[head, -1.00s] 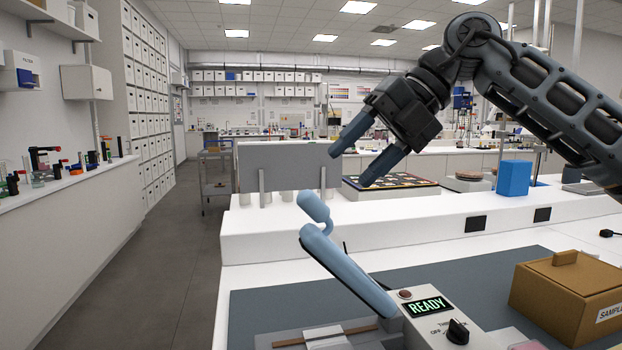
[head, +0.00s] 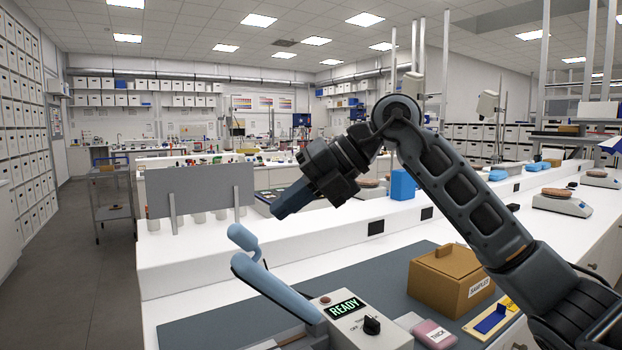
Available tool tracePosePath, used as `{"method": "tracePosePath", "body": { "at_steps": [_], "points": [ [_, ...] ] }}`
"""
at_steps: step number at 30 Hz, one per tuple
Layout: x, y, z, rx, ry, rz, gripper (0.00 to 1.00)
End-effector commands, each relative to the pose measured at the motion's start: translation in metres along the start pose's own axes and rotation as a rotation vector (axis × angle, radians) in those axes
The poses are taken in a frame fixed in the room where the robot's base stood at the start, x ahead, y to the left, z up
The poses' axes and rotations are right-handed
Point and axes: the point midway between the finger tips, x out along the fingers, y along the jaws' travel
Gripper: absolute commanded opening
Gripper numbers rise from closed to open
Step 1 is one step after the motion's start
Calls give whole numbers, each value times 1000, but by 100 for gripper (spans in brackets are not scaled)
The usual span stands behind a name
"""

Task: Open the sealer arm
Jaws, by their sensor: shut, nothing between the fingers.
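The sealer's blue arm (head: 275,290) stands raised at a slant from the sealer's light body (head: 362,331), with a curved handle (head: 243,238) at its upper left end. The body has a lit READY display (head: 346,306) and a black knob (head: 372,325). My gripper (head: 280,210) is shut and empty. In the picture it is above and right of the handle, apart from it, pointing down to the left. The lower part of the sealer is cut off by the frame's bottom edge.
A brown samples box (head: 450,283) stands right of the sealer on the grey mat (head: 200,328). A pink block (head: 433,334) lies in front of it. A grey panel (head: 197,193) and a white raised ledge (head: 190,265) stand behind. A blue box (head: 403,184) is farther back.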

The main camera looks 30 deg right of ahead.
Motion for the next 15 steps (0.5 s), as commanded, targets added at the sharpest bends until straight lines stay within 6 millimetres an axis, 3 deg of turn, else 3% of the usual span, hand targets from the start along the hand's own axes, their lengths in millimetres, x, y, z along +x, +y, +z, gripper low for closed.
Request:
{"method": "tracePosePath", "body": {
  "at_steps": [6,15],
  "points": [
    [34,2,0,1,4,1,0],
    [51,0,0,0,0,0,0]
  ]
}}
